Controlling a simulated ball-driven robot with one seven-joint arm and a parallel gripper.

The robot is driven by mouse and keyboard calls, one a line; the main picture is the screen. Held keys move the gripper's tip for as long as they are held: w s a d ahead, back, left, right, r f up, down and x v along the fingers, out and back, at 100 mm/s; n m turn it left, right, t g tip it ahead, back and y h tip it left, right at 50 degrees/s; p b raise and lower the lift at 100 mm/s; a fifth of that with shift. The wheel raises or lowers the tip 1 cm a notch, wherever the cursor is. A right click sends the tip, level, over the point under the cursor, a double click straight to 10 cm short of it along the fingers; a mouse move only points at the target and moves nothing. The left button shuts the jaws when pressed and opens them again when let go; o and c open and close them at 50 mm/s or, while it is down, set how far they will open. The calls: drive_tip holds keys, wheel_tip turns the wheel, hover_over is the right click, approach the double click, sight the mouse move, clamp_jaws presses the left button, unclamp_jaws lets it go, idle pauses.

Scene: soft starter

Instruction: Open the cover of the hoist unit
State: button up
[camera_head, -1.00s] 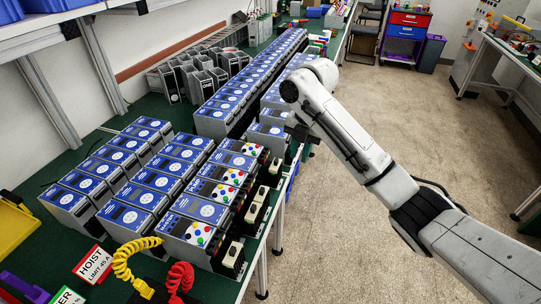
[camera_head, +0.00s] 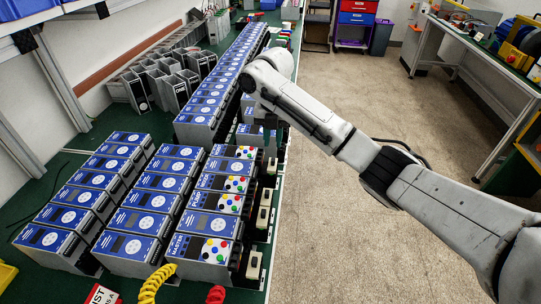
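Rows of grey soft-starter units with blue tops stand on the green bench. The front right row has units with coloured buttons, such as the nearest unit (camera_head: 215,249) and others behind it (camera_head: 229,203). I cannot make out any cover standing open.
Small black and cream devices (camera_head: 263,218) line the bench's right edge. A yellow coiled cord (camera_head: 155,284) and a red one (camera_head: 216,295) lie in front. Empty grey housings (camera_head: 158,82) stand at the back. The floor (camera_head: 345,210) right of the bench is clear.

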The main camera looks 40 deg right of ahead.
sight(273, 160)
wheel_tip(273, 160, down, 7)
drive_tip(key=shift+f+p, duration=0.15)
drive_tip(key=shift+p, duration=0.35)
clamp_jaws()
